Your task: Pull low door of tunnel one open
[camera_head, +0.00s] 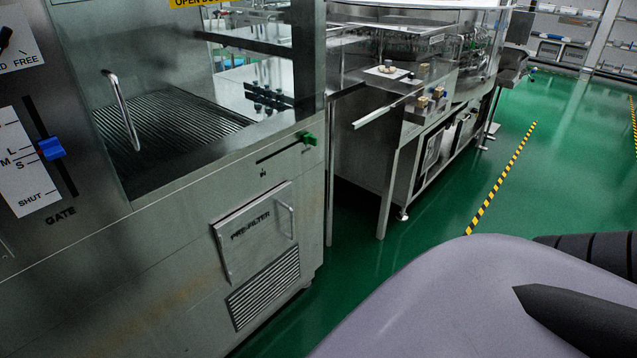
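The near washing tunnel is a steel cabinet (165,262) filling the left half of the head view. Low on its front is a square metal door (255,234) marked PRE-FILTER, with a vertical bar handle (286,220) at its right edge. The door looks shut, lying about flush with its frame. Whether it is the task's low door, I cannot tell from its label. A vent grille (264,287) sits just below it. I can make out neither gripper. Mine seem to be the grey-purple rounded part and dark pieces at the lower right.
Above the door are a clear window with a bar handle (122,110), a green slider knob (309,139) and a blue gate lever (52,148). A steel machine (408,160) on legs stands beyond. Green floor (560,150) with a yellow-black stripe (500,180) is clear at right.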

